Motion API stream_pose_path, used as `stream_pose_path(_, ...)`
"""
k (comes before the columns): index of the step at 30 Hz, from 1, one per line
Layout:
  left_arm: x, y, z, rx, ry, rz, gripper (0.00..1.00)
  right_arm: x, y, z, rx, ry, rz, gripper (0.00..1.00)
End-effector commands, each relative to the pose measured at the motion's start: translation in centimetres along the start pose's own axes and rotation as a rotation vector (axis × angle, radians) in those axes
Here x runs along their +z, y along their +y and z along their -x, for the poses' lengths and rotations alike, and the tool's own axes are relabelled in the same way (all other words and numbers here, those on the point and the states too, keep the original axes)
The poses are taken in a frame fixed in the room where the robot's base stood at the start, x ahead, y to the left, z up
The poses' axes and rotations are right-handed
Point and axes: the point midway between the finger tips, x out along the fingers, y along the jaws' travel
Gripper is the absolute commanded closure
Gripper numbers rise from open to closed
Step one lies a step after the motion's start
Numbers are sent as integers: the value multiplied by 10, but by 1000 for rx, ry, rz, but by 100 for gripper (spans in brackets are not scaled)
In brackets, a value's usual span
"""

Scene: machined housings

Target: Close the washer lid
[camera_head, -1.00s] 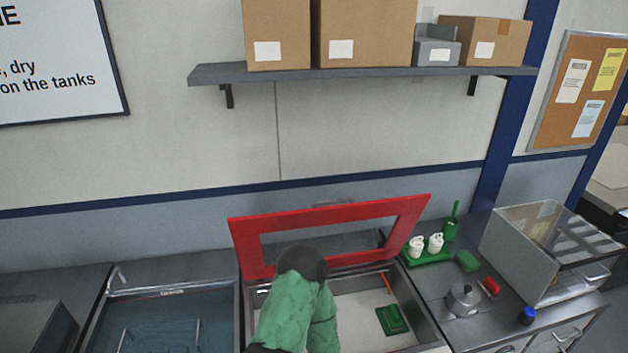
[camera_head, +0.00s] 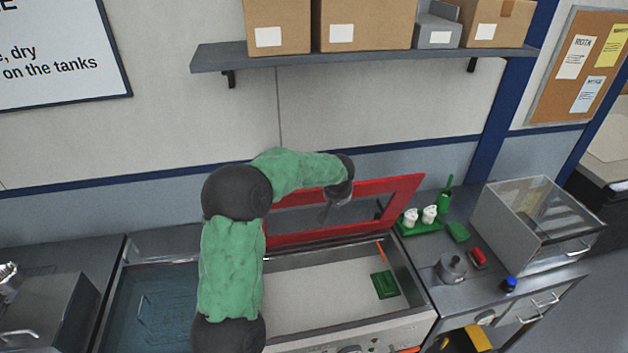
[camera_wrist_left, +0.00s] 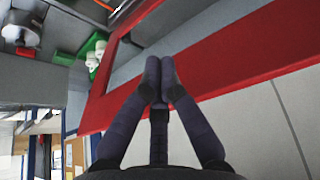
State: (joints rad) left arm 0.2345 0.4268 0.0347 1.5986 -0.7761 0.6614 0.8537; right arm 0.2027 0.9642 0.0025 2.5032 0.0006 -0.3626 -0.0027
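The washer lid (camera_head: 405,198) is a red frame with a window. It stands raised at the back of the washer (camera_head: 320,292), whose basin is open below. My left arm bends over the washer, and my left gripper (camera_head: 335,208) is in front of the lid in the head view, partly hidden by its own wrist. In the left wrist view, the fingers of the left gripper (camera_wrist_left: 161,82) are together with nothing between them. They overlap the red frame of the lid (camera_wrist_left: 245,55); I cannot tell whether they touch it. My right gripper is not in view.
A green block (camera_head: 384,285) lies in the basin. Right of the washer, a green tray (camera_head: 420,228) with white bottles, a metal pot (camera_head: 452,266) and a clear-topped box (camera_head: 540,225) stand on the counter. A water-filled sink (camera_head: 160,310) is on the left. A shelf (camera_head: 360,57) hangs above.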

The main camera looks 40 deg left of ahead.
Motion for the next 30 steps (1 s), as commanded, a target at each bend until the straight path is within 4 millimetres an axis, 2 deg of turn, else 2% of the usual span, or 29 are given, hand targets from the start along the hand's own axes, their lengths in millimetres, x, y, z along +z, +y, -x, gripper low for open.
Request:
stream_pose_path(1, -30, -15, 25, -36, 54, 43, 100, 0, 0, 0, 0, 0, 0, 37)
stream_pose_path(3, -58, -33, 52, -82, 109, 95, 100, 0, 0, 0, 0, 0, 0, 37)
stream_pose_path(6, -82, -52, 80, -124, 160, 151, 100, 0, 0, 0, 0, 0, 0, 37)
stream_pose_path(10, -94, -63, 94, -150, 188, 184, 100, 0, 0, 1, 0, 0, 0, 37)
stream_pose_path(14, -98, -67, 86, -155, 190, 187, 100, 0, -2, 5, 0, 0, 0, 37)
stream_pose_path(30, -112, -80, 2, -152, 188, 185, 100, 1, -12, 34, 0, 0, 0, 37)
